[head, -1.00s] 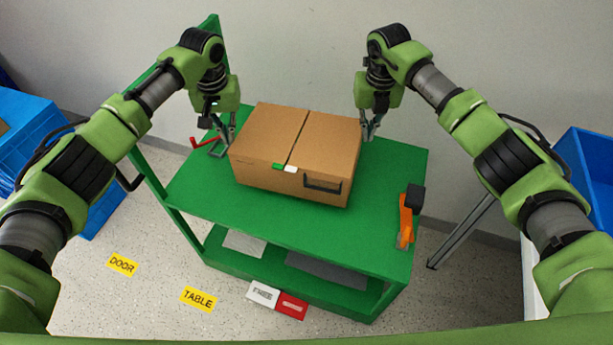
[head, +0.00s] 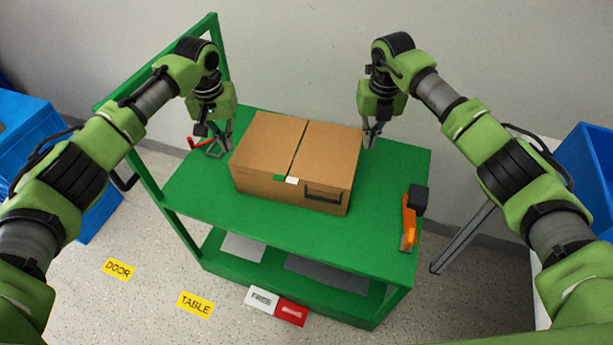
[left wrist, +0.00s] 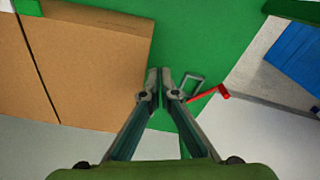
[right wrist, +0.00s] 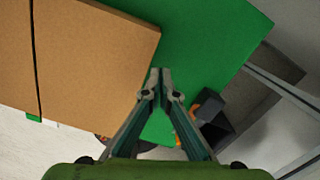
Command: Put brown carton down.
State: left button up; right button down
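The brown carton (head: 295,165) sits level on the green cart top (head: 230,215) in the head view, and appears to rest on it. Its side also shows in the left wrist view (left wrist: 95,70) and in the right wrist view (right wrist: 90,70). My left gripper (head: 226,146) is at the carton's left side, its fingertips (left wrist: 159,74) together with nothing between them. My right gripper (head: 370,138) is at the carton's right rear side, its fingertips (right wrist: 161,74) also together and empty. Whether either one touches the carton is unclear.
A red-handled item (head: 205,146) lies left of the carton. An orange and black device (head: 409,220) stands at the cart's right end. Blue bins (head: 25,140) are at left and right. The cart top is clear in front of the carton.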

pick_arm(q)
jog(key=shift+o, duration=1.2)
jog(key=shift+a, duration=0.7)
pick_arm(e)
jog(key=shift+d, duration=0.7)
jog(key=c, duration=2.4)
grip_release()
pick_arm(q)
notch_tip(320, 180, up, 12)
jog(key=shift+s, duration=0.45)
pick_arm(e)
notch_tip(320, 180, up, 12)
jog(key=shift+s, duration=0.45)
pick_arm(q)
jog(key=shift+f, duration=0.1)
pick_arm(e)
jog(key=shift+f, duration=0.1)
